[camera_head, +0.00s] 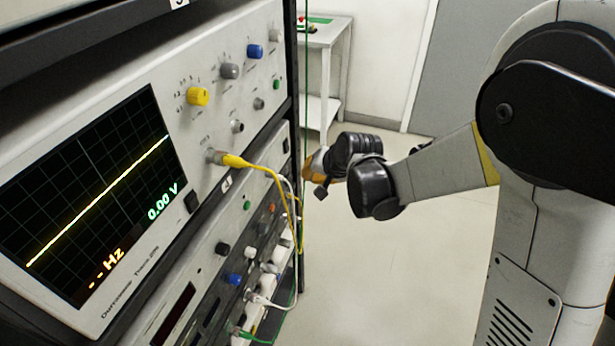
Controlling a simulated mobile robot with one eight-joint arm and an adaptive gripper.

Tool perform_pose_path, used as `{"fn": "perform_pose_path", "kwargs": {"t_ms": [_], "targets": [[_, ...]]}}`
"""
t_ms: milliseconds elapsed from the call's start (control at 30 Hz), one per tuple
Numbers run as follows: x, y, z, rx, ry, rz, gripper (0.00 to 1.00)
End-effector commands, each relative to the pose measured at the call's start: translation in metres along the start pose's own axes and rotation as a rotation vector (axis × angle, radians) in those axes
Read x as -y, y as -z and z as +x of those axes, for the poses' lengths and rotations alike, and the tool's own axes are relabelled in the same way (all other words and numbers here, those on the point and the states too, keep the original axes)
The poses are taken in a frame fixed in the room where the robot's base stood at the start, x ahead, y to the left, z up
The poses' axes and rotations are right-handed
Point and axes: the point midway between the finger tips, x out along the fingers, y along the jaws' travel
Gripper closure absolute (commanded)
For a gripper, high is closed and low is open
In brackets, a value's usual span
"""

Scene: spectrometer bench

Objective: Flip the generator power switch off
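The rack holds an oscilloscope with a lit screen (95,185) reading 0.00 V and "-- Hz". A lower grey instrument panel (205,262) with small knobs, sockets and a dark display sits beneath it; it may be the generator. I cannot pick out its power switch for certain. My gripper (318,178) is just right of the rack's front edge, apart from the oscilloscope's face. It is small and seen from the side, with an orange part and a black tip showing. Whether its fingers are open or shut is unclear, and nothing held is visible.
A yellow cable (268,168) plugs into the oscilloscope and hangs down the front with white and green cables. A dark rack post (297,110) stands by my gripper. A grey side table (325,45) is behind. The floor (390,270) at right centre is clear.

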Motion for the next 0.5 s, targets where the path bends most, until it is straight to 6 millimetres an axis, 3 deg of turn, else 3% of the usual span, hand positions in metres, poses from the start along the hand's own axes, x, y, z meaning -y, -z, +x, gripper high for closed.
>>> {"fn": "perform_pose_path", "kwargs": {"t_ms": [33, 200, 500], "targets": [[0.006, 0.003, -0.018, 0.001, 0.001, -0.001, 1.00], [0.014, 0.004, -0.052, 0.001, 0.000, -0.001, 1.00], [0.019, 0.004, -0.079, 0.001, 0.000, -0.001, 1.00]]}}
